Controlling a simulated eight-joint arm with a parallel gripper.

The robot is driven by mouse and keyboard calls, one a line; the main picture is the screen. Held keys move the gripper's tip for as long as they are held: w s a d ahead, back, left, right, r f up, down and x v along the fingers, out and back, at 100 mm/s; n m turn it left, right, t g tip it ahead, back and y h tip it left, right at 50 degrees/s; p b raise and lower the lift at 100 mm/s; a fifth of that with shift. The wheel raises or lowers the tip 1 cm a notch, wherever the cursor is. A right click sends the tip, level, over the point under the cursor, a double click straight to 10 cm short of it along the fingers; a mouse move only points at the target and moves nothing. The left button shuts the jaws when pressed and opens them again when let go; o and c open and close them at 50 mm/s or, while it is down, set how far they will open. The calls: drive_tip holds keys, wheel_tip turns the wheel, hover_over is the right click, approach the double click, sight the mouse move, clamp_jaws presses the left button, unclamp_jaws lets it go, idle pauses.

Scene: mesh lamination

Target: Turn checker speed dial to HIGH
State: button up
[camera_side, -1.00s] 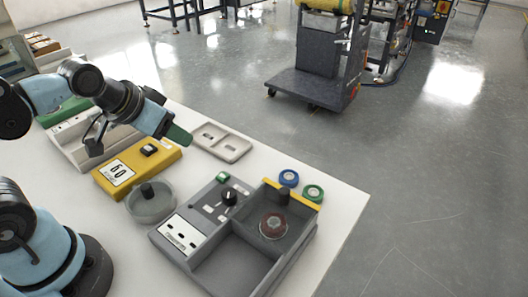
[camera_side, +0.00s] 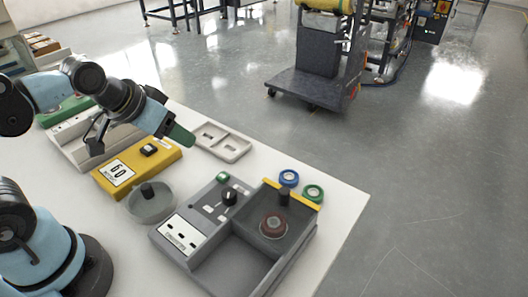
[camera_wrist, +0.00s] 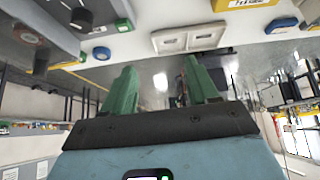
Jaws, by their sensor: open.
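The grey checker box (camera_side: 195,262) stands near the table's front right edge in the side view. Its black speed dial (camera_side: 229,197) sits on the upper panel, beside a green button (camera_side: 222,177). The dial marks are too small to read. My gripper (camera_side: 184,137) has green fingers and hangs above the table, behind and left of the checker, apart from the dial. In the wrist view my gripper (camera_wrist: 162,75) shows two green fingers spread apart with nothing between them. A black knob on a grey panel shows at that view's upper left.
A yellow box (camera_side: 112,186) marked 60 and a round grey dish (camera_side: 163,207) stand left of the checker. A pale two-slot tray (camera_side: 235,153) lies behind. Blue (camera_side: 289,177) and green (camera_side: 313,193) tape rolls lie at the right edge. A reddish disc (camera_side: 273,227) sits in the checker.

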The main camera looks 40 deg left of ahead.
sight(229, 192)
drive_tip(key=w+d+r+n+g, duration=0.2)
drive_tip(key=d+n+g, duration=0.6)
drive_tip(key=d, duration=0.4)
drive_tip(key=shift+n+t, duration=0.5)
drive_tip(key=shift+a+f, duration=0.2)
drive_tip(key=shift+f, duration=5.95)
drive_tip(key=shift+c, duration=0.4)
drive_tip(key=c, duration=1)
